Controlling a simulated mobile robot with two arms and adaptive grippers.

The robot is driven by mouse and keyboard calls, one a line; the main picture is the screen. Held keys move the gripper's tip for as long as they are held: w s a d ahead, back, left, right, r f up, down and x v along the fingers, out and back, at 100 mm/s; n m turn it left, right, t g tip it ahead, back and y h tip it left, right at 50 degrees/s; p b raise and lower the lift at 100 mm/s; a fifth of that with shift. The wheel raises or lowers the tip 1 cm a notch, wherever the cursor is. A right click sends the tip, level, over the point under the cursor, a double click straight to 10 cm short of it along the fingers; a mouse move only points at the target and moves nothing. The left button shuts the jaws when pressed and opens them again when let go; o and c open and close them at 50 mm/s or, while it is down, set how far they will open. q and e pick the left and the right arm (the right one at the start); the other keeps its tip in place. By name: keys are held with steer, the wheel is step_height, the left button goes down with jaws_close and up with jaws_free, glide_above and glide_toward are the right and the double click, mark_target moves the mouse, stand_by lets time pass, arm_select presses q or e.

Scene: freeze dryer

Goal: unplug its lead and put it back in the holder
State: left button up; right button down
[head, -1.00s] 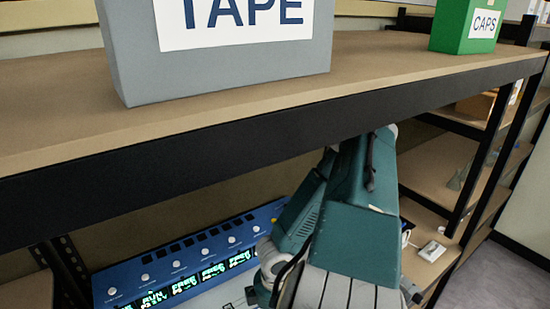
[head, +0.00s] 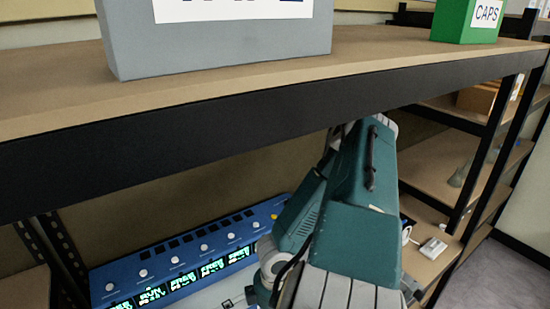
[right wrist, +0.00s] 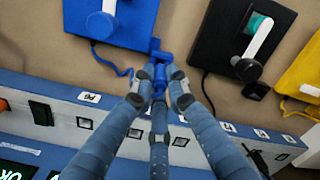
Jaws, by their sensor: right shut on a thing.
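In the right wrist view, my right gripper (right wrist: 158,92) has its blue-grey fingers shut on a small blue plug (right wrist: 160,72). The plug is right at the lower right corner of a blue plate (right wrist: 85,18), next to a small blue block (right wrist: 158,48). I cannot tell whether the plug is seated in that block. A blue lead (right wrist: 112,70) curls below the plate. The long blue-and-white unit (right wrist: 60,92) with switches and square sockets lies below the fingers. In the head view the right gripper is hidden behind my arm. My left gripper is in neither view.
A black plate (right wrist: 225,20) with a white lever and a yellow plate (right wrist: 305,75) stand to the right. In the head view, a shelf (head: 230,120) with a grey box (head: 220,50) and a green box (head: 465,25) overhangs the blue panel (head: 180,260).

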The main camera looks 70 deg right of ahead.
stand_by(0.4)
steer(key=shift+p, duration=0.4)
stand_by(0.4)
steer(key=shift+p, duration=0.45)
stand_by(0.5)
steer(key=shift+p, duration=0.45)
steer(key=shift+p, duration=0.45)
stand_by(0.4)
steer(key=shift+f+b, duration=0.55)
steer(key=shift+f, duration=0.55)
stand_by(0.4)
